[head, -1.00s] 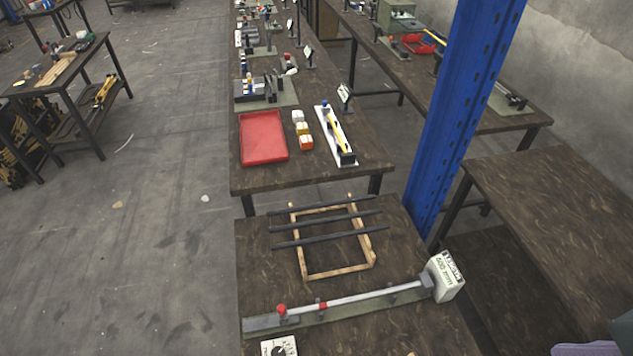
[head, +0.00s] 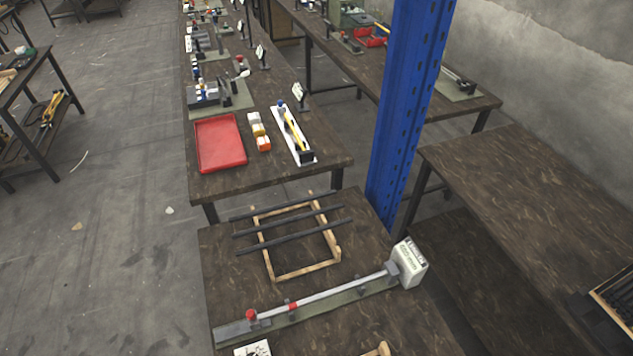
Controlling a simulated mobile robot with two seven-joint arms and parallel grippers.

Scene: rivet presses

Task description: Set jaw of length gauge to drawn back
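What looks like the length gauge (head: 335,293) lies on the near bench. It has a long pale rail on a grey-green base plate. A red knob (head: 251,314) stands at its left end, and a small red piece (head: 292,306) sits on the rail a little to the right. A white box with dark print (head: 411,264) stands at the right end. I cannot tell for certain which part is the jaw or how far it is drawn back. Neither of my grippers shows in the head view.
Dark bars rest across a wooden frame (head: 308,275) behind the gauge. A red tray (head: 220,143) is on the bench behind. The right bench (head: 520,200) is mostly bare, with a dark rack (head: 612,305) at its edge.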

